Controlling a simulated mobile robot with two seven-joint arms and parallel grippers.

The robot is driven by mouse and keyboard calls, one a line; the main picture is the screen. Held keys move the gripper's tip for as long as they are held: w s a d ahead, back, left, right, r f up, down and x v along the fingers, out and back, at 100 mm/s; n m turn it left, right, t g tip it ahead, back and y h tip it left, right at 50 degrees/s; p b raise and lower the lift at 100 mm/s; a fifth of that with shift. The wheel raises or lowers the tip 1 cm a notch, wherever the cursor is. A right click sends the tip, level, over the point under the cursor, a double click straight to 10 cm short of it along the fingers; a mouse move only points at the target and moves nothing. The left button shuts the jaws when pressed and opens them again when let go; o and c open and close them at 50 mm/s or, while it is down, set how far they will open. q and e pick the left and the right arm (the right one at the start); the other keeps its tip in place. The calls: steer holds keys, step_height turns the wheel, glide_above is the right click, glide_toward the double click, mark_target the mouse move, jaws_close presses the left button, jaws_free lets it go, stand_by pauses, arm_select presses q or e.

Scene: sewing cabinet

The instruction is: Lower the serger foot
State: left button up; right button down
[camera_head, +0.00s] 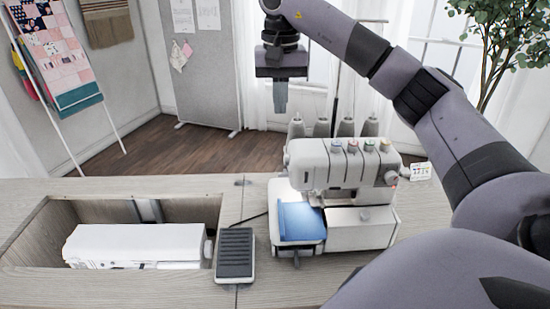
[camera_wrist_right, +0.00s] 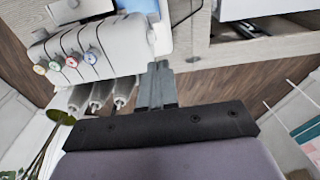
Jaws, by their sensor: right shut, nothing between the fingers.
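The white serger (camera_head: 345,175) stands on the cabinet top right of centre, with coloured dials along its top and thread cones behind it. Blue fabric (camera_head: 302,222) lies on its left front. The presser foot is too small and shaded to make out, so I cannot tell its height. My right gripper (camera_head: 280,108) is shut and empty, pointing down, above and behind the serger's left end, apart from it. In the right wrist view, the shut fingers (camera_wrist_right: 157,85) show beside the serger (camera_wrist_right: 95,50) and its cones. My left gripper is not in view.
A black foot pedal (camera_head: 235,255) lies left of the serger. A white sewing machine (camera_head: 135,245) sits in the cabinet's recess. A small card (camera_head: 420,172) stands right of the serger. My right arm crosses the right side. The cabinet front near the pedal has some free room.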

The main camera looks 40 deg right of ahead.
steer(key=b, duration=0.2)
glide_above(285, 174)
steer(key=w, duration=0.2)
step_height(285, 174, down, 12)
steer(key=shift+d, duration=0.15)
steer(key=shift+s+a+f, duration=0.15)
steer(key=shift+a+f, duration=0.05)
steer(key=shift+f, duration=0.2)
steer(key=shift+s+a+f, duration=0.15)
steer(key=shift+f, duration=0.2)
